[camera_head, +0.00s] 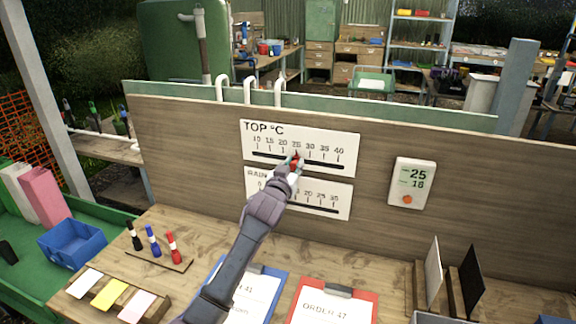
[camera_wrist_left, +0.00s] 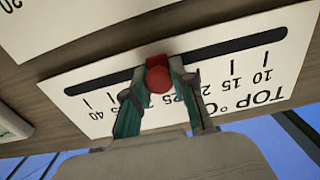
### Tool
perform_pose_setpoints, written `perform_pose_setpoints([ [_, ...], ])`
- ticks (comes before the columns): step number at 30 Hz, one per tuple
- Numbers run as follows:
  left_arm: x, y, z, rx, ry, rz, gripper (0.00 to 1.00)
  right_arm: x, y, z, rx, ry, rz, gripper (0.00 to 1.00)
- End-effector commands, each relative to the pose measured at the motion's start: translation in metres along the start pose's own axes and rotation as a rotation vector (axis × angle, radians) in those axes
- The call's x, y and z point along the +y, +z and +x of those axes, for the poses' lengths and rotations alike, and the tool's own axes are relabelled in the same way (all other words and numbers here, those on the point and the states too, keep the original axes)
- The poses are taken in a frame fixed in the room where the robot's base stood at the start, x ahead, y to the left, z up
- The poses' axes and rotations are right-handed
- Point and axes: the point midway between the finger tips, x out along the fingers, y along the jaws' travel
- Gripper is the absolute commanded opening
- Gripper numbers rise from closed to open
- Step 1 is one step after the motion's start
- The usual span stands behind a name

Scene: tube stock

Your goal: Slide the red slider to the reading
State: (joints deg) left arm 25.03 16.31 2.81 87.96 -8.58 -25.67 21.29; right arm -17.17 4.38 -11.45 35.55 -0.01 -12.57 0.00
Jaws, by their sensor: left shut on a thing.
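The white TOP °C scale board (camera_head: 262,141) is fixed to the wooden panel, with a black slot under marks from 10 to 40. The red slider (camera_head: 294,163) sits in that slot near the 25 mark in the head view. My left gripper (camera_head: 295,161) is shut on its knob. In the left wrist view the red slider (camera_wrist_left: 158,78) shows between the two green fingertips of my left gripper (camera_wrist_left: 157,84), with the scale upside down; the fingers hide some marks. The white reading display (camera_head: 411,171) shows 25 above 16. My right gripper is not in view.
A second scale board, RAIN (camera_head: 325,208), lies just below, partly covered by my left arm. On the bench (camera_head: 205,228) are marker pens (camera_head: 152,240), coloured cards (camera_head: 110,294), a blue clipboard (camera_head: 281,273) and a red clipboard (camera_head: 339,291). A black plate (camera_head: 470,282) stands at right.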

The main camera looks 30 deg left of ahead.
Motion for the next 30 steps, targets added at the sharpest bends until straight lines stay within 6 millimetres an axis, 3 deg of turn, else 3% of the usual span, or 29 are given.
perform_pose_setpoints([
  [2, -0.001, 0.000, 0.000, -0.001, -0.001, 0.002, 0.00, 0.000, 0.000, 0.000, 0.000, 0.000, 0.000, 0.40],
  [3, -0.001, 0.000, 0.000, -0.001, -0.001, 0.002, 0.26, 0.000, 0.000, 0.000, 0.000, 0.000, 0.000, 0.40],
  [8, -0.001, 0.000, 0.000, 0.000, -0.001, 0.001, 0.50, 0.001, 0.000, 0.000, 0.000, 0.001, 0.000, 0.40],
  [20, -0.001, 0.000, -0.008, 0.000, 0.000, 0.000, 0.50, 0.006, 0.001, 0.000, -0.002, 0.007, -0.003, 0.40],
  [30, 0.000, 0.001, -0.076, -0.002, 0.000, -0.001, 0.50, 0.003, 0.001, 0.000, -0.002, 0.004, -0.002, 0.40],
])
